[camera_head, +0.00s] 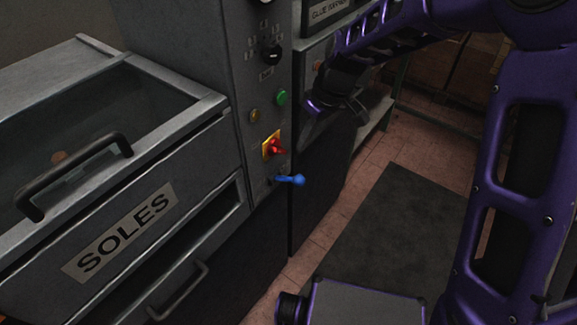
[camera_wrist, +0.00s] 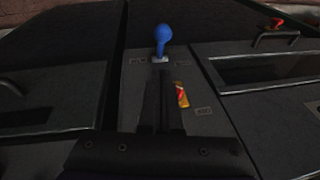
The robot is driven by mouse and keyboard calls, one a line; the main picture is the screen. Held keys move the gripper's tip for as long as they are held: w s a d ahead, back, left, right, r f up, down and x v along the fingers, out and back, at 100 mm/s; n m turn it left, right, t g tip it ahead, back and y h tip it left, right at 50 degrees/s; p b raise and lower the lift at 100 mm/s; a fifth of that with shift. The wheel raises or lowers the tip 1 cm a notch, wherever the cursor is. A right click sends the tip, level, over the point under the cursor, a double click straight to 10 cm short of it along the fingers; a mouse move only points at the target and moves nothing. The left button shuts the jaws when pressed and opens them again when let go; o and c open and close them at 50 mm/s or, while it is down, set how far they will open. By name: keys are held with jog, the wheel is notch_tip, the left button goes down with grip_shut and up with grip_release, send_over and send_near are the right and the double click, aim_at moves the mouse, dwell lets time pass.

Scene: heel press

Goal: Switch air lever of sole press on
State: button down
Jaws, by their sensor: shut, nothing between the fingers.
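The air lever is a small lever with a blue knob (camera_head: 290,180) low on the grey press panel. In the head view it sticks out from the panel, pointing right and roughly level. In the wrist view the blue knob (camera_wrist: 162,38) stands just beyond my fingertips. My gripper (camera_wrist: 163,76) is shut and empty, its fingers side by side, with a visible gap to the knob. In the head view my dark hand is above and right of the lever; its fingertips are hard to make out.
A red rotary switch (camera_head: 274,146) on a yellow plate sits just above the lever. A green button (camera_head: 281,97) and a black knob (camera_head: 271,53) are higher up. The SOLES drawer (camera_head: 190,215) with its handles is at left. Open floor with a dark mat (camera_head: 385,225) lies right.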

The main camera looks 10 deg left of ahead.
aim_at(300, 182)
jog(key=shift+f, duration=0.1)
jog(key=x, duration=0.9)
jog(key=shift+f, duration=0.35)
jog(key=shift+s+d+f+b, duration=0.15)
jog(key=shift+d+f+b, duration=0.15)
jog(key=shift+b, duration=0.35)
jog(key=d+f+b, duration=0.1)
jog(key=s+d+f+b, duration=0.1)
jog(key=f+b, duration=0.1)
jog(key=shift+f, duration=0.15)
jog(key=f+b, duration=0.2)
jog(key=f, duration=0.1)
jog(key=d+f+b, duration=0.1)
jog(key=f, duration=0.1)
jog(key=shift+s, duration=0.2)
